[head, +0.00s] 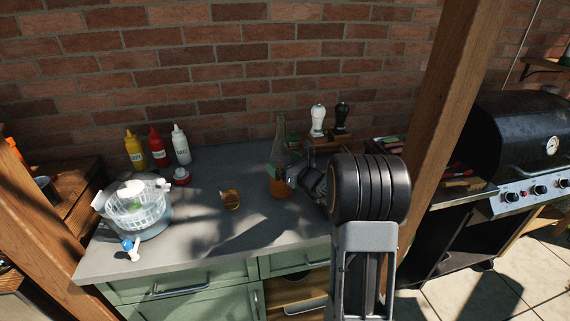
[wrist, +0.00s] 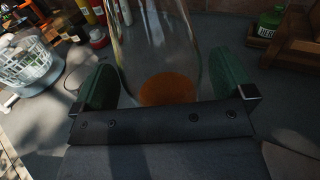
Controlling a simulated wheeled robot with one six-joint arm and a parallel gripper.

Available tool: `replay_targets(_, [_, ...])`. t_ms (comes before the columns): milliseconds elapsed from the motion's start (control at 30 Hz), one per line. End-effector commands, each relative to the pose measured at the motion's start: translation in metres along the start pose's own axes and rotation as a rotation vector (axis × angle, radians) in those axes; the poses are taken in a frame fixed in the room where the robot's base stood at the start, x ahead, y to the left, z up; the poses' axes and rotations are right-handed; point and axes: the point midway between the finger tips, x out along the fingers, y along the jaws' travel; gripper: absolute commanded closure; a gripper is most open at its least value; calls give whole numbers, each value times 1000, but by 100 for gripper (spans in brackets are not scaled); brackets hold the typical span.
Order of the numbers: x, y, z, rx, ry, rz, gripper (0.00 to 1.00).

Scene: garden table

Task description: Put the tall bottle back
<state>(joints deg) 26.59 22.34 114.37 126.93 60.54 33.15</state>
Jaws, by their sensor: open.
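The tall bottle (head: 279,140) is clear glass with orange liquid in its bottom. It stands upright on the grey counter (head: 200,250), towards the back. My gripper (head: 281,173) is at the bottle's lower part, and my arm comes in from the right front. In the wrist view the bottle (wrist: 158,45) stands between the two green finger pads of my gripper (wrist: 170,82). The jaws are open, one on each side of the glass. A gap shows at the left pad; whether the right pad touches the glass I cannot tell.
A salad spinner (head: 137,222) and yellow (head: 136,151), red (head: 158,147) and white (head: 181,145) squeeze bottles are farther left. A wooden rack (wrist: 300,45) with a small green bottle (wrist: 270,21) is at the right.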

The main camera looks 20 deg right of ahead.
Motion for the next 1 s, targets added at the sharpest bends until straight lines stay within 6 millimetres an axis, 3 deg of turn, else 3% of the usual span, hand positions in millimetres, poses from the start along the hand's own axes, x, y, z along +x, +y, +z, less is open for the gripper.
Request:
replay_targets(167, [-15, -1, 2, -1, 0, -3, 0])
replay_targets(600, [-96, -1, 2, 0, 0, -3, 0])
replay_targets(800, [-114, 1, 2, -5, 3, 4, 0])
replay_targets(933, [-114, 25, 3, -72, 42, 86, 0])
replay_targets(1000, [-110, 55, 2, -167, 91, 193, 0])
